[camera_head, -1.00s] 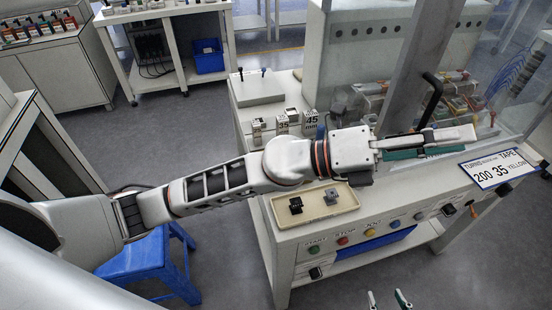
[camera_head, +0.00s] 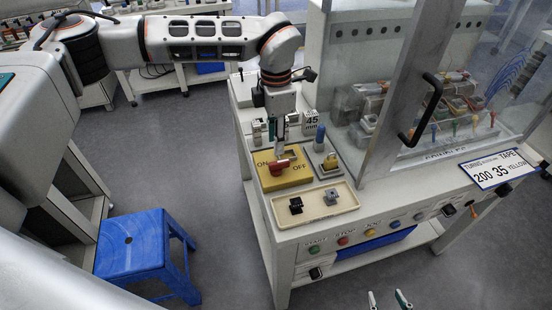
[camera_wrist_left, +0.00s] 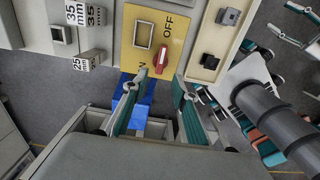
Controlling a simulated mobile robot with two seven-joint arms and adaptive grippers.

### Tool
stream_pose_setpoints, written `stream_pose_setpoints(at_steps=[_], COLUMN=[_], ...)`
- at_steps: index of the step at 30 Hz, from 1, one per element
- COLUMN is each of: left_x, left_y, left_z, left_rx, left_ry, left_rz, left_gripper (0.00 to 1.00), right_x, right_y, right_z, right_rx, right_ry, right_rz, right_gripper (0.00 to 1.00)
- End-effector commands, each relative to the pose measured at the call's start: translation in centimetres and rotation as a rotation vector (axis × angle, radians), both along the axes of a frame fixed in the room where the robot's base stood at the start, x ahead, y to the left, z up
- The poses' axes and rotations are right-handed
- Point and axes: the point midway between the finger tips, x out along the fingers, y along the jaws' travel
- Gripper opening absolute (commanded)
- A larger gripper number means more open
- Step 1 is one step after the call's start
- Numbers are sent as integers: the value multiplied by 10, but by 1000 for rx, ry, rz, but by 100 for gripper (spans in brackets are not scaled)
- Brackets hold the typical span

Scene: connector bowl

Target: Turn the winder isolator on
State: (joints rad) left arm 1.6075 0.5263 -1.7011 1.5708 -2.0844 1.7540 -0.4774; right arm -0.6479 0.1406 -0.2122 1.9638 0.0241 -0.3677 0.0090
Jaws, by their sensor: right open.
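The winder isolator is a yellow plate (camera_head: 301,178) with ON on its left, OFF on its right and a red knob (camera_head: 279,166). In the left wrist view the yellow plate (camera_wrist_left: 180,45) is at the top centre, and the red knob (camera_wrist_left: 162,61) lies just beyond the fingertips, roughly between them. My left gripper (camera_head: 281,150) points down over the plate, close to the knob. In the left wrist view my left gripper (camera_wrist_left: 159,82) is open and empty; knob contact cannot be told. My right gripper (camera_head: 390,300) shows only its separated fingertips at the bottom edge.
A cream tray (camera_head: 345,208) with a black and a grey connector lies in front of the isolator. A plate with a yellow part (camera_head: 330,163) is to its right. A clear guard with a black handle (camera_head: 425,108) stands further right. A blue stool (camera_head: 132,240) is at left.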

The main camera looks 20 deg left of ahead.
Motion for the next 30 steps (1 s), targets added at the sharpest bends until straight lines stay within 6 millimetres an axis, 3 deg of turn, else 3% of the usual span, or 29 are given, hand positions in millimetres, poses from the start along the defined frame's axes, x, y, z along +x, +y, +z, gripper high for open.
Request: stream_pose_setpoints(at_steps=[15, 27, 28, 30], left_x=[-1, -1, -1, -1], left_y=[0, 0, 0, 0], left_z=[-68, -77, -77, -77], left_rx=[0, 0, 0, 0], left_ry=[4, 2, 2, 2], left_rz=[1, 1, 1, 1], left_gripper=[28, 28, 25, 7], right_x=[0, -1, -1, -1], right_y=[0, 0, 0, 0], right_z=[5, 3, 3, 3], right_rx=[0, 0, 0, 0], right_ry=[-1, 3, 3, 3], right_rz=[0, 0, 0, 0], right_gripper=[43, 43, 43, 43])
